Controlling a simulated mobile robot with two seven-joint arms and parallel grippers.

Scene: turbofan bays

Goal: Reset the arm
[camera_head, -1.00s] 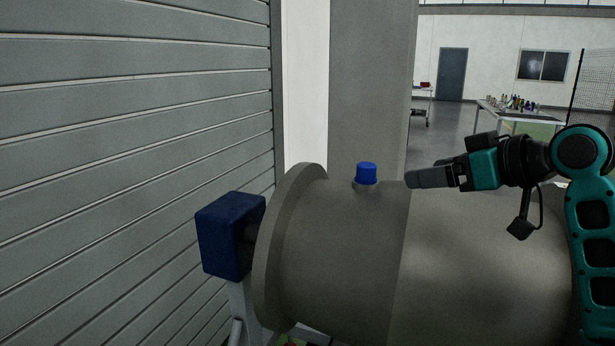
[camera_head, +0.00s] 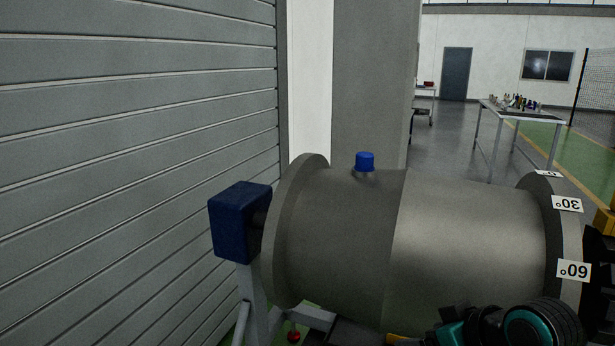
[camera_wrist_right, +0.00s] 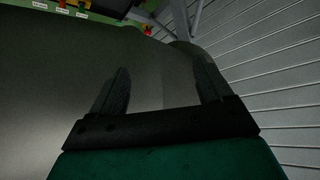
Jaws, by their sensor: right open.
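My right arm shows low at the bottom right of the head view, in front of the grey engine cylinder (camera_head: 470,235); its fingers are hidden there. In the right wrist view my right gripper (camera_wrist_right: 160,92) is open, with its two dark fingers apart and nothing seen between them. The grey cylinder surface (camera_wrist_right: 50,75) fills much of that view beyond the fingers. A blue cap (camera_head: 365,161) sits upright on top of the cylinder. My left gripper is not in view.
A blue block (camera_head: 238,222) on a grey stand is at the cylinder's left end. Angle labels (camera_head: 573,270) mark the right flange. A grey slatted shutter (camera_head: 130,170) closes off the left. A table (camera_head: 520,112) with small items stands at the back right, with open floor around it.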

